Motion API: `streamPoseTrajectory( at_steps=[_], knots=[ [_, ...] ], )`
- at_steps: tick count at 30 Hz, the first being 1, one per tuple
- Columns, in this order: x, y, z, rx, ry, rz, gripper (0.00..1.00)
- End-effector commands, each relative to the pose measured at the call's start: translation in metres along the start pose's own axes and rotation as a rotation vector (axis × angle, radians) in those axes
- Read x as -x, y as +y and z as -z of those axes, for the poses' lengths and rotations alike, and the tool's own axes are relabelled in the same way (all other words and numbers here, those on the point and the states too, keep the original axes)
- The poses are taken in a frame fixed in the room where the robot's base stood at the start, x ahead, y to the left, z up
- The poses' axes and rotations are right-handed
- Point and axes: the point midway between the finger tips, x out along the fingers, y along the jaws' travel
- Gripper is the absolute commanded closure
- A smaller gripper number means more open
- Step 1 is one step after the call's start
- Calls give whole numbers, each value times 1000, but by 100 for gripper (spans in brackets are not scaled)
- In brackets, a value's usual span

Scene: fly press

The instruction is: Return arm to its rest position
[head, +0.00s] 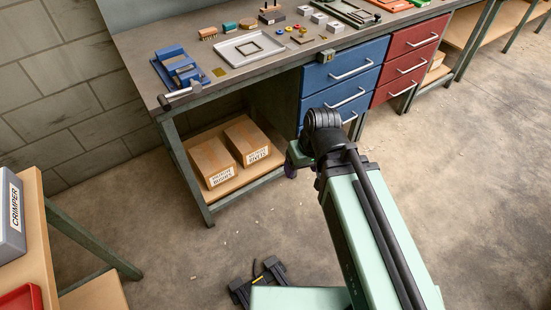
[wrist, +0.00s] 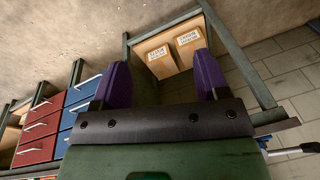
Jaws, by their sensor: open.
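My gripper shows in the wrist view (wrist: 162,80) with its two purple fingers spread wide apart and nothing between them. In the head view my arm is folded in front of the workbench (head: 145,80). A bit of purple finger (head: 290,171) shows left of the dark wrist joint; the rest of the gripper is hidden behind the arm. The gripper is below bench-top height, in front of the drawers, and touches nothing that I can see.
Blue drawers (head: 345,75) and red drawers (head: 410,60) are behind my arm. Two labelled cardboard boxes (head: 213,160) sit on the low shelf. A blue vise (head: 178,68) and a grey tray (head: 248,48) are on the bench. A crimper case (head: 10,215) stands at left. The floor at right is clear.

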Motion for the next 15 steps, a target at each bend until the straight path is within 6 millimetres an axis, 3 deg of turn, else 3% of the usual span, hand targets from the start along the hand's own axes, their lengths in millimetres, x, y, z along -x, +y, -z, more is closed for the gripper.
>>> streamPoseTrajectory(
  at_steps=[1, 3, 5, 8, 15],
  knots=[
    [6, 40, -13, -132, -32, -53, 32],
    [12, 78, -31, -276, -73, -113, 32],
    [16, 96, -40, -351, -93, -144, 32],
    [18, 106, -46, -391, -105, -161, 32],
    [24, 103, -44, -385, -103, -160, 32]
  ],
)
